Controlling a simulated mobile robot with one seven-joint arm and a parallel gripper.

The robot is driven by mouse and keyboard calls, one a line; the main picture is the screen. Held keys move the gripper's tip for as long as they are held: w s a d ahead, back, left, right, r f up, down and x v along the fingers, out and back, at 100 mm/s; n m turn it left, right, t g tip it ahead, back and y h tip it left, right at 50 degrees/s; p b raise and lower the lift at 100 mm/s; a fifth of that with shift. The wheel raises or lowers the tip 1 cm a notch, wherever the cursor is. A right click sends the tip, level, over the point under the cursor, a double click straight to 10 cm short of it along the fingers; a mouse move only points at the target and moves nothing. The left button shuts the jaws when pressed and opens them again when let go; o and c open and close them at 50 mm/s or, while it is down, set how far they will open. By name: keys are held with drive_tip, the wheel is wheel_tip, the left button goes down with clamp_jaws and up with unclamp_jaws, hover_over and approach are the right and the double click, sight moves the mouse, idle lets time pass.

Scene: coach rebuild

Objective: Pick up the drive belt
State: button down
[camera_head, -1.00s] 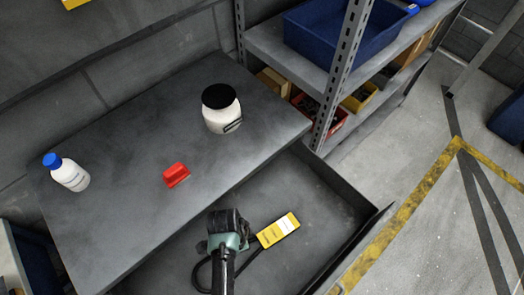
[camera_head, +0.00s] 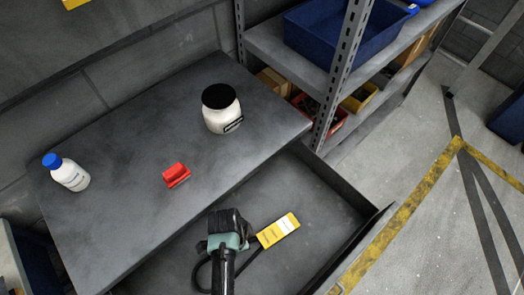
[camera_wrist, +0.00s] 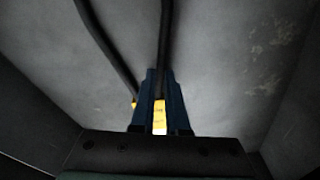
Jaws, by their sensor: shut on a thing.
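The drive belt is a thin black loop (camera_head: 197,272) with a yellow and white tag (camera_head: 278,230), down in the open drawer. My gripper (camera_wrist: 160,74) reaches down over it, and in the head view my wrist hides the fingers and part of the loop. In the wrist view two black strands of the belt (camera_wrist: 164,35) run up the picture. One strand meets the dark blue fingers, which are shut on it. The other strand passes left of them. A piece of yellow shows between the fingers. I cannot tell whether the belt touches the drawer floor.
The drawer (camera_head: 325,190) has raised walls around the belt. On the grey bench top (camera_head: 120,130) above it stand a white jar with a black lid (camera_head: 220,113), a red block (camera_head: 176,175) and a blue-capped bottle (camera_head: 70,175). A shelf rack (camera_head: 345,70) stands behind right.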

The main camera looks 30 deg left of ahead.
wheel_tip(320, 180, up, 10)
drive_tip(key=shift+p, duration=0.35)
idle(0.4)
idle(1.0)
